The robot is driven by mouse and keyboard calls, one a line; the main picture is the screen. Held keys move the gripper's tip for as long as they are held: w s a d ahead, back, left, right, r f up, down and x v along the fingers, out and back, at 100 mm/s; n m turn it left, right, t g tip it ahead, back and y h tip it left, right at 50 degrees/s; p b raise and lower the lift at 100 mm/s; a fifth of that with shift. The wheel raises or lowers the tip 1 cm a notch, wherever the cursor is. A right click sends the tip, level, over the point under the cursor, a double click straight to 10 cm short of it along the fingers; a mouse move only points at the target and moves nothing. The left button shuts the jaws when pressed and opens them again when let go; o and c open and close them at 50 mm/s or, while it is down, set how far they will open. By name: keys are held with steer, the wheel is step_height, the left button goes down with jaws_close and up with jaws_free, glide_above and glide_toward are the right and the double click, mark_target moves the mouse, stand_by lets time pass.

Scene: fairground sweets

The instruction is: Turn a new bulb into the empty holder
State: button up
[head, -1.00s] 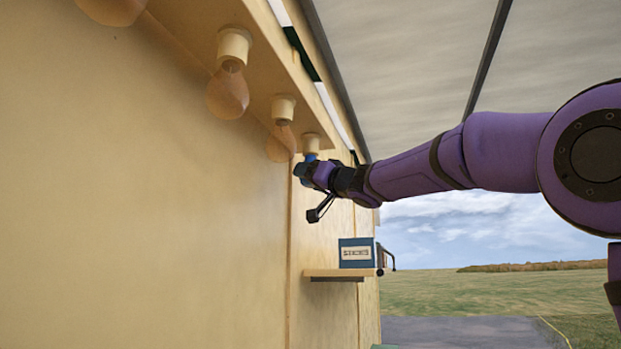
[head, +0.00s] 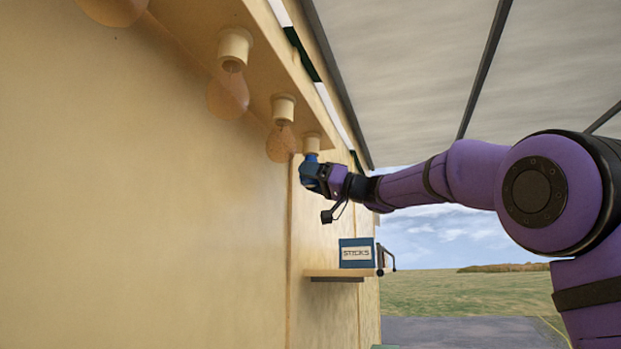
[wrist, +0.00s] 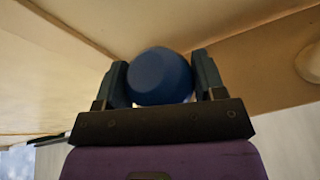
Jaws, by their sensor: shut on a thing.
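My gripper (head: 314,176) is raised at the underside of the ledge, just below the farthest cream holder (head: 311,143). In the wrist view its two dark fingers are shut on a round blue bulb (wrist: 160,76), one finger on each side. In the head view a little blue shows right under the holder's lower rim. The bulb's base is hidden, so I cannot tell whether it is inside the holder.
Nearer holders (head: 284,107) along the ledge carry peach-coloured bulbs (head: 228,96). A blue box marked STICKS (head: 356,253) stands on a small wall shelf (head: 325,273) below my gripper. The cream wall (head: 150,200) is close on the left. Open air lies to the right.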

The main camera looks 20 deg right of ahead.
steer(key=shift+n+g+y, duration=0.4)
steer(key=shift+n+g, duration=0.1)
steer(key=shift+g, duration=0.1)
steer(key=o, duration=0.9)
steer(key=shift+d, duration=0.15)
steer(key=v, duration=1)
steer(key=shift+s+d+f, duration=0.1)
steer(key=shift+d+f, duration=0.1)
steer(key=shift+d, duration=0.05)
